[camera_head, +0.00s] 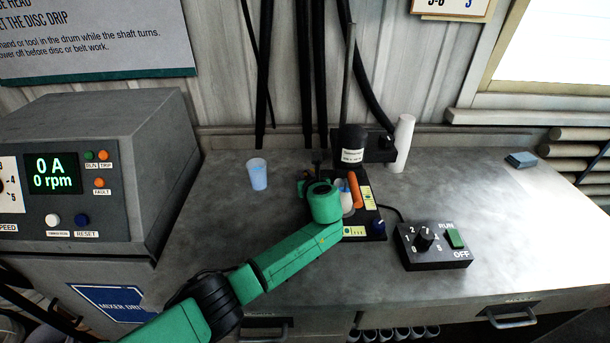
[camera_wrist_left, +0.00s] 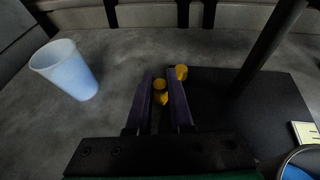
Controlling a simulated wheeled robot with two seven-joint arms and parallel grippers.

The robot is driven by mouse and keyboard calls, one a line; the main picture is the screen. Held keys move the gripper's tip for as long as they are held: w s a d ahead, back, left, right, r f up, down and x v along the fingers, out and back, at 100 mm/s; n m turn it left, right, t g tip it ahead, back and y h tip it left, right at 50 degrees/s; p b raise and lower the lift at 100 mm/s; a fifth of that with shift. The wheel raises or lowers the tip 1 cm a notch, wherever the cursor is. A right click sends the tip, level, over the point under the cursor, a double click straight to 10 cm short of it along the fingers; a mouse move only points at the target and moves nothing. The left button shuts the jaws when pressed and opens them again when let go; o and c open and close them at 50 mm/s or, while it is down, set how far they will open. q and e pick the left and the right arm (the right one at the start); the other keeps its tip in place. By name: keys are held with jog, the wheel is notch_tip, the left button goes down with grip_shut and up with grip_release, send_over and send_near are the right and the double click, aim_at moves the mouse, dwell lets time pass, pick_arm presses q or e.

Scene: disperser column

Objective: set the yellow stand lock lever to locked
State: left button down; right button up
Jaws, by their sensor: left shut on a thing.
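The yellow stand lock lever (camera_wrist_left: 160,91) shows in the left wrist view at the edge of the black stand base (camera_wrist_left: 265,88). It has rounded yellow parts, one between the two dark fingers and one at the right fingertip. My left gripper (camera_wrist_left: 164,76) is shut on the lever. In the head view my left gripper (camera_head: 317,165) is at the back left of the stand, mostly hidden behind its green wrist, and the lever is hidden there. The fingers cover part of the lever, so I cannot tell its exact setting. My right gripper is not in view.
A blue-white cup (camera_head: 257,175) stands left of the gripper. The stand's upright rod (camera_head: 347,85) and black motor (camera_head: 352,147) rise close by. A white cylinder (camera_head: 403,143) stands behind. A control box (camera_head: 432,246) is at front right.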

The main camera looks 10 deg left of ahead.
pick_arm(q)
jog(key=c, duration=0.8)
grip_release()
jog(key=shift+f, duration=0.1)
jog(key=v, duration=1.4)
jog(key=shift+s+d+r, duration=0.15)
jog(key=shift+s+r, duration=0.05)
jog(key=shift+r, duration=0.05)
